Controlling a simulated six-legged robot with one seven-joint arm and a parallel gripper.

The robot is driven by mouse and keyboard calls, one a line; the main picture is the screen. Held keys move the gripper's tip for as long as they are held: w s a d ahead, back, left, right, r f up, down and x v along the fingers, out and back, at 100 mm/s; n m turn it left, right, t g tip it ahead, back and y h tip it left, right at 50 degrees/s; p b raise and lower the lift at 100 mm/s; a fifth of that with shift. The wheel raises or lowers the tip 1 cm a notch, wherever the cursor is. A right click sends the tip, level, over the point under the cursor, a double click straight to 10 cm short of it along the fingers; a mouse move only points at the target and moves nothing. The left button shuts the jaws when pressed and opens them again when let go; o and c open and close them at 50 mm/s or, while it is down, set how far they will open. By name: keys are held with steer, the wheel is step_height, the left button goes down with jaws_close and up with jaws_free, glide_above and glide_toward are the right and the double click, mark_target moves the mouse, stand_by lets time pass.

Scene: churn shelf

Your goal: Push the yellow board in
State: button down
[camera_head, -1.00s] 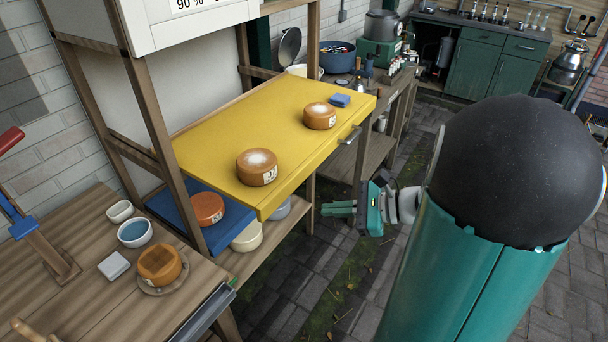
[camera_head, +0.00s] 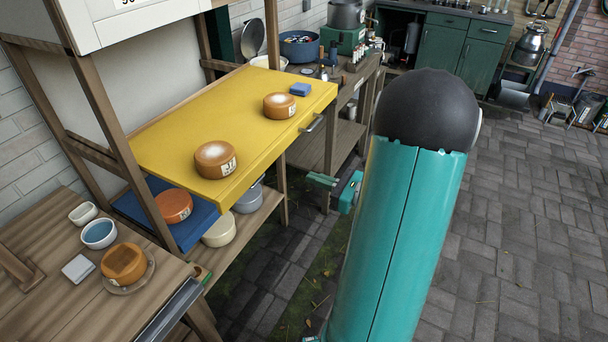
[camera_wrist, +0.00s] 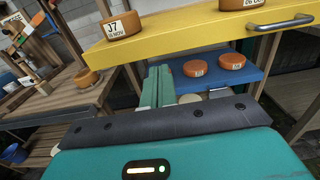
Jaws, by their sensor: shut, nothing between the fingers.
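The yellow board (camera_head: 170,138) is pulled out from the shelf frame toward my side, with a metal handle (camera_head: 312,123) on its front edge. Two orange cheese wheels, one nearer (camera_head: 215,160) and one farther (camera_head: 280,105), and a blue block (camera_head: 300,89) sit on top of it. My gripper (camera_head: 322,180) is shut and empty in front of the board's front edge, a little lower and apart from it. In the wrist view the green fingers (camera_wrist: 158,85) point toward the space below the yellow board (camera_wrist: 190,38), whose handle (camera_wrist: 280,23) is to the right.
A blue board (camera_head: 190,230) with orange cheeses is below the yellow one. Pale round tubs (camera_head: 220,230) stand on the lower shelf. A wooden table (camera_head: 60,300) with bowls and a cheese is at left. Open paving (camera_head: 530,200) is at right.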

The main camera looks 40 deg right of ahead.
mark_target(198, 137)
steer(key=x, duration=1.2)
steer(key=shift+a, duration=0.15)
steer(key=shift+w, duration=0.1)
steer(key=x, duration=2.5)
steer(key=shift+w+a, duration=0.3)
steer(key=shift+w+r, duration=0.1)
steer(key=shift+w, duration=0.15)
steer(key=shift+w+a+r, duration=0.1)
steer(key=shift+a+r, duration=0.05)
steer(key=shift+a, duration=0.05)
steer(key=shift+w+a, duration=0.1)
steer(key=shift+w, duration=0.05)
